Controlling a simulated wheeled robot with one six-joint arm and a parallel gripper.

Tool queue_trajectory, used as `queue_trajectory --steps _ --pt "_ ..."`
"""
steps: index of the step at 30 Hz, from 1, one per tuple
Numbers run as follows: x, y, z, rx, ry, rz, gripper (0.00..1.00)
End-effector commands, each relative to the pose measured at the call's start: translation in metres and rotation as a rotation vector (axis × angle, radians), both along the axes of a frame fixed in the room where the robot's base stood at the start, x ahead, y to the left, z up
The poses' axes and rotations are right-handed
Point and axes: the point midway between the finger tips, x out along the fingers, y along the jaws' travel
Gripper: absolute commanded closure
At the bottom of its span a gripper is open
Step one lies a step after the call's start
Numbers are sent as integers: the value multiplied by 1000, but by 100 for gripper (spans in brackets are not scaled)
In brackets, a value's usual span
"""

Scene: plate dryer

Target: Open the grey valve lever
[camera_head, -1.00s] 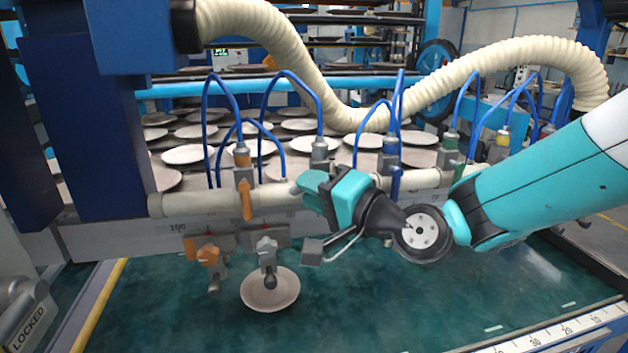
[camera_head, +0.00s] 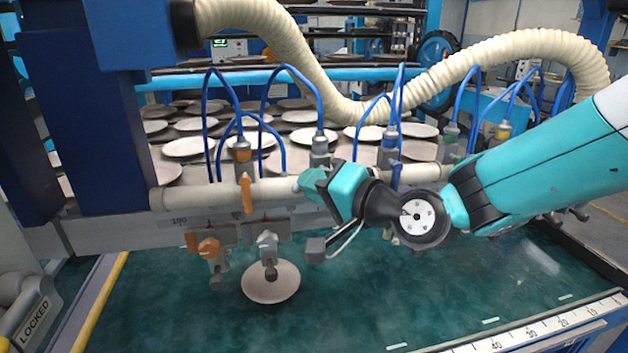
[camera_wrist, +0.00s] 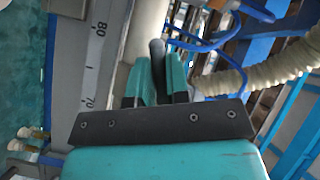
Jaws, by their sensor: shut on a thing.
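The grey valve lever (camera_wrist: 157,55) shows in the wrist view as a dark grey, round-ended bar between the two teal fingers of my gripper (camera_wrist: 158,82). My gripper is shut on it. In the head view, my gripper (camera_head: 318,184) is at the white pipe, just below the grey valve body (camera_head: 319,150). My gripper hides most of the lever there, so its exact angle is hard to tell.
An orange lever (camera_head: 247,192) hangs down on the white pipe (camera_head: 200,196) to the left. Blue hoses loop above the pipe. Below are an orange clamp knob (camera_head: 209,248), a grey one (camera_head: 267,243) and a plate (camera_head: 271,283). A cream corrugated hose (camera_head: 480,58) arches behind.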

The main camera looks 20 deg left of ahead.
Motion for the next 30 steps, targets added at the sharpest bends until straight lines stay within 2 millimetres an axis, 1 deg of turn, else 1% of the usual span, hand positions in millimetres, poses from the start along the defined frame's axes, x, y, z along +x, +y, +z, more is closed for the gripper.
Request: queue_trajectory --steps 3,30 --pt "0 -1 1 -85 -52 2 100" --pt "8 -14 -10 -787 -483 2 100"
